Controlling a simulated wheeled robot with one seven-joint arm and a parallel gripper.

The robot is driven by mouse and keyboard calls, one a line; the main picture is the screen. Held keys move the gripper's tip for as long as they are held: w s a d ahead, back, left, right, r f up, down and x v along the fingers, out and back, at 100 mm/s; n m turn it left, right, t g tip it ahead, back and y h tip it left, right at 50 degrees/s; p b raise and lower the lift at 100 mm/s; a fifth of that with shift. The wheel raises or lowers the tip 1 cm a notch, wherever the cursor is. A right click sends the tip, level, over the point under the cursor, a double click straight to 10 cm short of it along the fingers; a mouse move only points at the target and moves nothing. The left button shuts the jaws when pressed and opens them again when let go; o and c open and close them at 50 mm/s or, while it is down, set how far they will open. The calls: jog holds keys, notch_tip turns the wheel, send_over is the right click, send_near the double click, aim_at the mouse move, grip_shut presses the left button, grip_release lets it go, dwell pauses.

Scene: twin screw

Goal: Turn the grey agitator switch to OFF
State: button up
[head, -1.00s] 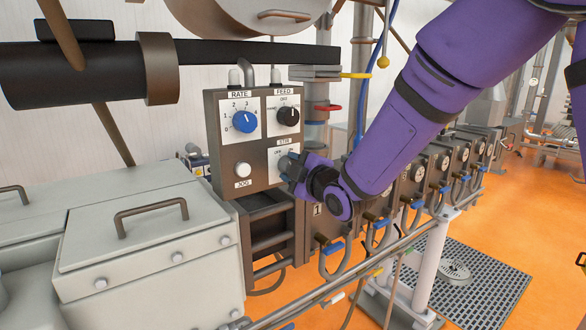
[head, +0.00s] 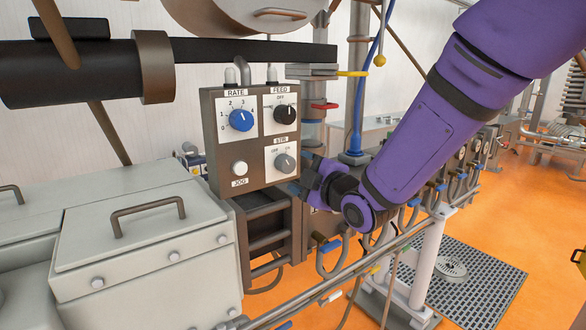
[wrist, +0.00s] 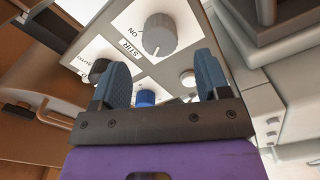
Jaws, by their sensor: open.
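The grey agitator switch (head: 284,163) is a round knob under the STIR label, at the lower right of the grey control box (head: 207,130). OFF is marked at its upper left and ON at its upper right. I cannot tell for sure which mark its pointer faces. My gripper (head: 302,175) is open and empty, just right of and below the knob. In the wrist view the knob (wrist: 160,33) stands beyond the gap between my two fingers (wrist: 162,70), apart from both, with the ON mark to its left.
The blue RATE knob (head: 241,120), black FEED knob (head: 285,113) and white JOG button (head: 240,168) share the panel. A grey lidded housing (head: 90,255) stands at the lower left. Pipes and hoses run below my arm.

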jog(key=shift+v, duration=2.75)
jog(key=s+d+r+m+g+h, duration=0.25)
jog(key=d+m+h, duration=0.2)
jog(key=d, duration=0.25)
jog(key=s+d+r+m+g+h, duration=0.1)
jog(key=s+d+m+h, duration=0.2)
jog(key=d+m, duration=0.4)
jog(key=s+d+m+g+h, duration=0.1)
jog(key=s+d+m+g, duration=0.2)
jog(key=s, duration=0.7)
jog(key=s+d+m+g+h, duration=0.1)
jog(key=s+d+m+g, duration=0.2)
jog(key=s, duration=0.6)
jog(key=d+m, duration=0.2)
jog(key=d, duration=0.1)
jog(key=shift+s+r, duration=0.3)
jog(key=shift+s, duration=0.05)
